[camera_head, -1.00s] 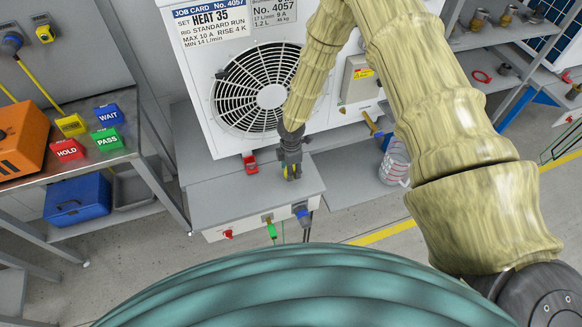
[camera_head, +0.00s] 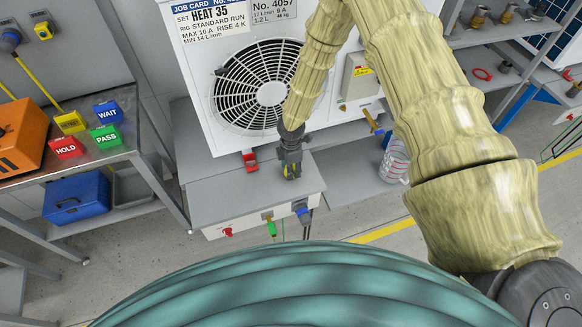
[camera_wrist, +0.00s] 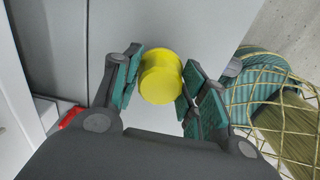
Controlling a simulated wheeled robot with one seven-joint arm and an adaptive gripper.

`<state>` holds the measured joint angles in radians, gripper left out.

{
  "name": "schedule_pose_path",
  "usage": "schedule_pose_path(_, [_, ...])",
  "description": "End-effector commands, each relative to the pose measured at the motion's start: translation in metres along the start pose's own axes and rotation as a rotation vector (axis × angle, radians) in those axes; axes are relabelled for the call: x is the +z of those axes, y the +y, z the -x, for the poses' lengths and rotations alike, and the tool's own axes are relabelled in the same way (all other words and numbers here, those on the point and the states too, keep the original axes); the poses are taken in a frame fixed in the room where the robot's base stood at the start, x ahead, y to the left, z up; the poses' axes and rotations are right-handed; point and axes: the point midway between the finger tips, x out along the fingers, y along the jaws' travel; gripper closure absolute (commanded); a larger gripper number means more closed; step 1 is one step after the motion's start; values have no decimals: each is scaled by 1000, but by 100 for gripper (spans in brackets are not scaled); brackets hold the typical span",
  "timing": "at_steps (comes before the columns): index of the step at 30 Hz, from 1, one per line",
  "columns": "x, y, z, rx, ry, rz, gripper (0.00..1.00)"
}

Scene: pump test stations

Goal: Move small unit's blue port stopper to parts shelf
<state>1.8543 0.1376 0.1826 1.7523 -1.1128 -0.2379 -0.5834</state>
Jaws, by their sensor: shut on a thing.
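My gripper (camera_head: 291,172) is shut on a yellow cylinder (camera_wrist: 160,77), which sits between the two teal-padded fingers in the wrist view. In the head view, my gripper points down over the grey top of a low box (camera_head: 240,195) in front of the white fan unit (camera_head: 200,115). Whether the cylinder touches that top I cannot tell. A blue connector (camera_head: 302,213) and a green one (camera_head: 271,228) are on the box's front. I cannot tell from which port the yellow cylinder came, and I see no blue stopper apart from the connector.
A shelf rack with brass and grey fittings (camera_head: 480,22) stands at the upper right. A red item (camera_head: 249,160) lies beside the fan unit.

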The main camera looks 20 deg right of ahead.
Motion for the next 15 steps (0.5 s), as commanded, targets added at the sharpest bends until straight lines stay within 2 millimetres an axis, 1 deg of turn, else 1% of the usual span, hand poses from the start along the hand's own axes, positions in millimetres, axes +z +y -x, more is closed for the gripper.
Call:
schedule_pose_path(1, [0, 0, 0, 0, 0, 0, 52])
schedule_pose_path(4, [0, 0, 0, 0, 0, 0, 34])
schedule_pose_path(5, [0, 0, 0, 0, 0, 0, 32])
schedule_pose_path(15, [0, 0, 2, 1, 0, 0, 32])
